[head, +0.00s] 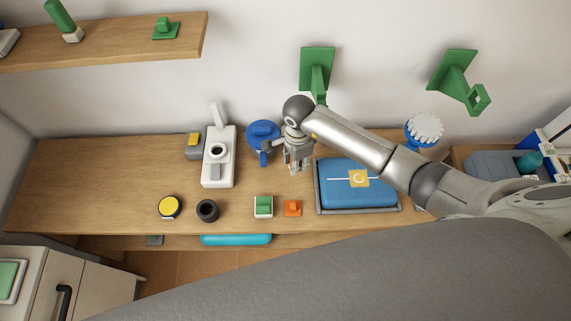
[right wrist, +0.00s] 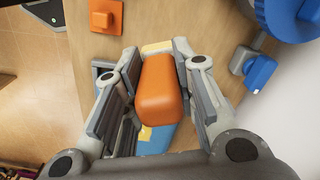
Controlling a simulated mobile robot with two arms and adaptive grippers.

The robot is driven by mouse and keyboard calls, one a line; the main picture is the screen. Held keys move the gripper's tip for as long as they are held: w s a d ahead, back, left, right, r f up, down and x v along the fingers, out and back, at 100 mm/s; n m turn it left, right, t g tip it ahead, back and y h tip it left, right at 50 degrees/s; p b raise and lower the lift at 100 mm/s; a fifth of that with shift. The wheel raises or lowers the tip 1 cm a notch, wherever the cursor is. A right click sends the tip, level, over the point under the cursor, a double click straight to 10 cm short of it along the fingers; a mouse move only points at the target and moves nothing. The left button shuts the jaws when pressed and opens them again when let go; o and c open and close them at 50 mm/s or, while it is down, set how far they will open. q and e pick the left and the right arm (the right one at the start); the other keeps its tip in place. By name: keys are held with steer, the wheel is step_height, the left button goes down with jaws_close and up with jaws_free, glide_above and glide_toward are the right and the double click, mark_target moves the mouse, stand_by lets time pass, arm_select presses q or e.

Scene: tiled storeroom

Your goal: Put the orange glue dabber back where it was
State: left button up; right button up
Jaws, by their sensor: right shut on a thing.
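My right gripper (head: 297,161) hangs above the wooden table, between the blue round-topped thing and the blue case. In the right wrist view my right gripper (right wrist: 156,60) is shut on an orange rounded block with a pale end, which looks like the orange glue dabber (right wrist: 160,92). In the head view the dabber cannot be made out. A small orange square piece with a raised knob (head: 292,208) lies near the table's front edge; it also shows in the right wrist view (right wrist: 104,16), apart from the gripper. My left gripper is not in view.
A green-and-white block (head: 263,206), a black ring (head: 207,210) and a yellow-topped disc (head: 170,207) line the front. Behind are a white device (head: 219,165), a blue round-topped thing (head: 263,134) and a blue case (head: 345,185). The table's left end is bare.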

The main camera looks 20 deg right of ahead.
steer(key=shift+w+a+f+b, duration=0.25)
steer(key=shift+w+f+b, duration=0.5)
steer(key=shift+f+b, duration=0.25)
steer(key=shift+w+a+f+b, duration=0.2)
steer(key=shift+w+f+b, duration=0.5)
steer(key=shift+f+b, duration=0.3)
steer(key=shift+w+a+f+b, duration=0.25)
steer(key=shift+w+f+b, duration=0.6)
steer(key=shift+b, duration=0.25)
step_height(320, 180, down, 3)
steer(key=shift+w+a+f+b, duration=0.1)
steer(key=shift+w+a+b, duration=0.05)
steer(key=shift+b, duration=1.1)
steer(key=shift+f, duration=0.15)
steer(key=shift+f+b, duration=0.2)
steer(key=shift+b, duration=0.1)
steer(key=o, duration=1)
steer(key=shift+o, duration=0.2)
